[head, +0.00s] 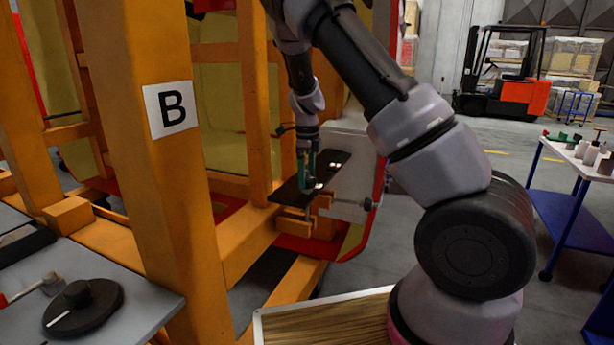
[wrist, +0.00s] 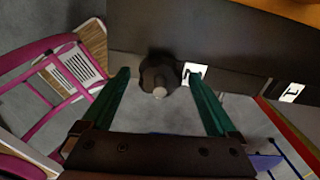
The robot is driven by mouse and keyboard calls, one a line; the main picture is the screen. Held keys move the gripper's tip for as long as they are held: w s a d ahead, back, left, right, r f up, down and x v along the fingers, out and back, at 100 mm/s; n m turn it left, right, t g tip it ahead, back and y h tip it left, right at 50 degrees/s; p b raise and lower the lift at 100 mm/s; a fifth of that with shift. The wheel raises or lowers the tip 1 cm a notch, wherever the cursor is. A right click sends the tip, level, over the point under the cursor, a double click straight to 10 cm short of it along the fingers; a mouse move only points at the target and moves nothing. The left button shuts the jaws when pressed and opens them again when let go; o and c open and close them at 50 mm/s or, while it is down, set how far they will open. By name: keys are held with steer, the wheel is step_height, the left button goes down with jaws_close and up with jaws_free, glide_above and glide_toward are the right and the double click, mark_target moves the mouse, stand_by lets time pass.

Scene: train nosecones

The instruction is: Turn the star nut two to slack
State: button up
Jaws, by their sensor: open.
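A dark star nut (wrist: 160,76) with a pale stud end shows in the wrist view, at the edge of a dark plate (wrist: 235,80). My gripper (head: 307,183) points down over this plate in the head view. Its two green fingers are open, one on each side of the nut in the wrist view, with gaps visible. I cannot tell whether the fingertips are down at the nut's height. A white label (wrist: 194,74) beside the nut is partly covered by a finger, so its mark is unreadable. The nut is hidden in the head view.
A second white label (wrist: 291,93) is farther right on the plate. An orange frame (head: 165,150) marked B stands left of my arm. A grey bench (head: 130,300) is at lower left, a blue cart (head: 570,215) at right.

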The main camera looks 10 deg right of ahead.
steer(key=c, duration=1.4)
steer(key=n, duration=0.3)
steer(key=shift+d+n, duration=0.1)
steer(key=shift+n, duration=0.2)
steer(key=n, duration=0.4)
steer(key=shift+n, duration=0.3)
steer(key=n, duration=0.8)
steer(key=shift+n, duration=0.3)
